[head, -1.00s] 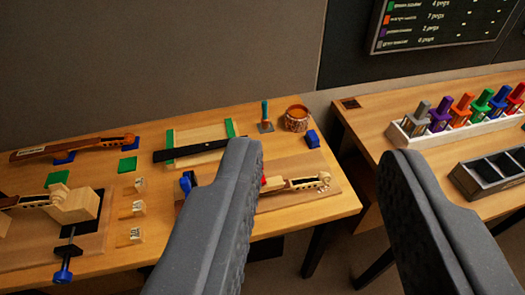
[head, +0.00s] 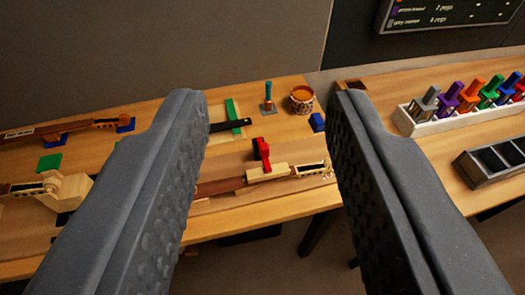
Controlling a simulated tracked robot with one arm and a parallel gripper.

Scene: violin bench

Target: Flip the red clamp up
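The red clamp (head: 263,153) shows between my fingers in the head view, on the far side of a violin neck (head: 225,186) lying on the bench. Its red part stands above a pale wooden block (head: 268,172) on the neck, with a dark piece beside it. My gripper (head: 262,100) is open and empty, with a wide gap between its two grey fingers. The fingers are in front of the clamp, nearer the camera, and do not appear to touch it. The left finger hides part of the neck and bench.
A jar (head: 301,100), a green-handled tool (head: 268,98) and a blue block (head: 317,122) stand behind the clamp. A white rack of coloured tools (head: 425,128) and a dark compartment tray (head: 490,165) are on the right bench. Another scroll (head: 65,188) lies at left.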

